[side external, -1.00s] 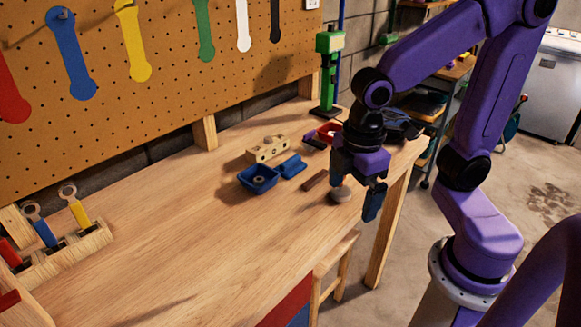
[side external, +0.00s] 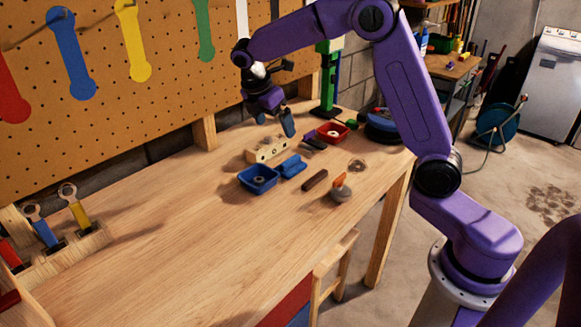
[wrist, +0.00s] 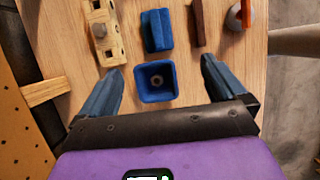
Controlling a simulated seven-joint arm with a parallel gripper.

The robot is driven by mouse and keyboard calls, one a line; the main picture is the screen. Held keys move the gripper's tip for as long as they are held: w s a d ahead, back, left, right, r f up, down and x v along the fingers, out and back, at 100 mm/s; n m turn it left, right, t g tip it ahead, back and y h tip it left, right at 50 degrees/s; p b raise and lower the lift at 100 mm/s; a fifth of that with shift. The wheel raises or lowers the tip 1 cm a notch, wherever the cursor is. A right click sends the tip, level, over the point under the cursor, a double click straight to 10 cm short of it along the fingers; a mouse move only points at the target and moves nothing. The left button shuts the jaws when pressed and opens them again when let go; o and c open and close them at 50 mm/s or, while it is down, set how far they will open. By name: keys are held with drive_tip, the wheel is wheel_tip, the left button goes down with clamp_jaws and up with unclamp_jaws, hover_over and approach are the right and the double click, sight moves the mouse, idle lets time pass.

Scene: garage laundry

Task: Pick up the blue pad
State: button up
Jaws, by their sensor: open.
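A blue pad (side external: 292,167) lies on the workbench, right beside a blue square bowl (side external: 258,178) with a small ring-like piece in it. In the wrist view the pad (wrist: 157,31) is a small blue block just beyond the bowl (wrist: 155,82). My gripper (side external: 273,123) is open and empty, raised above the back of the bench near the pegboard. In the wrist view its fingertips (wrist: 161,70) are spread to either side of the bowl, with the pad further ahead between their lines. Nothing hides the pad.
A wooden block with holes (side external: 268,150) stands behind the bowl. A dark brown bar (side external: 315,180) and a grey round piece with an orange top (side external: 341,190) lie right of the pad. A red bowl (side external: 333,133) is further back.

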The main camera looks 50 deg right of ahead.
approach(290, 159)
drive_tip(key=x, duration=0.5)
drive_tip(key=shift+s+a+f, duration=0.15)
drive_tip(key=shift+s+a, duration=0.1)
drive_tip(key=shift+s, duration=0.1)
drive_tip(key=shift+w+x, duration=0.1)
drive_tip(key=shift+x, duration=1.25)
drive_tip(key=shift+w+x, duration=0.15)
drive_tip(key=shift+x, duration=1.2)
drive_tip(key=shift+d, duration=0.2)
drive_tip(key=c, duration=1.1)
